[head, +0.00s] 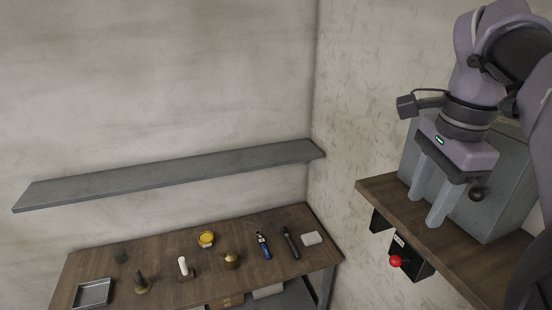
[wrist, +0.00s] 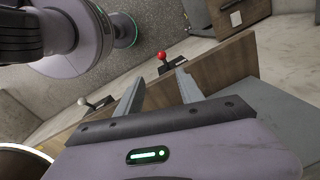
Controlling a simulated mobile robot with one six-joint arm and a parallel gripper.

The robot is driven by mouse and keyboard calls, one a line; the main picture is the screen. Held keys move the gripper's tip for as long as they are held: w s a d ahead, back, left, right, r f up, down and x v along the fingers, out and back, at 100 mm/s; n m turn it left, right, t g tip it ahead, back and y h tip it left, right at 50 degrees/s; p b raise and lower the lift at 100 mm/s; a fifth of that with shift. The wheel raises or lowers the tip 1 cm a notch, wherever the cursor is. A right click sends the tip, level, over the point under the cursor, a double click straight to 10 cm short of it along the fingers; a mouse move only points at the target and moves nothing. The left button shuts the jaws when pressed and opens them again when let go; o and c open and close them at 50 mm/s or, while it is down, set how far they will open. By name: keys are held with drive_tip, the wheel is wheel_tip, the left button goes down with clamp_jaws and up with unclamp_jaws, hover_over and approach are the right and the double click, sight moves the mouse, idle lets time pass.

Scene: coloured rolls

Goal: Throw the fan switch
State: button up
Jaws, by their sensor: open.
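A lever with a red ball knob (head: 395,261) sits on a dark switch box below the front edge of a wooden shelf; it also shows in the wrist view (wrist: 162,55). A small pale label (head: 399,241) is above it, too small to read. A second dark box (head: 378,222) is mounted farther left; in the wrist view a lever with a white knob (wrist: 82,101) shows. I cannot tell which one is the fan switch. My gripper (head: 423,210) is open and empty, fingers pointing down near the shelf edge; in the wrist view its fingertips (wrist: 160,70) frame the red-knobbed lever, apparently without touching it.
The wooden shelf (head: 375,188) carries a large grey box (head: 510,190) close behind my gripper. A workbench (head: 215,275) with several small tools stands at the lower left, under a grey wall shelf (head: 170,174). The space left of the switches is clear.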

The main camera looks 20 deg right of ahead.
sight(397, 258)
drive_tip(key=f, duration=0.5)
drive_tip(key=w+f+b, duration=0.1)
drive_tip(key=f, duration=0.5)
drive_tip(key=w+f+b, duration=0.1)
drive_tip(key=f, duration=0.4)
drive_tip(key=shift+w+d+f, duration=0.1)
drive_tip(key=shift+f, duration=0.05)
drive_tip(key=shift+c, duration=0.9)
drive_tip(key=shift+b, duration=0.3)
clamp_jaws()
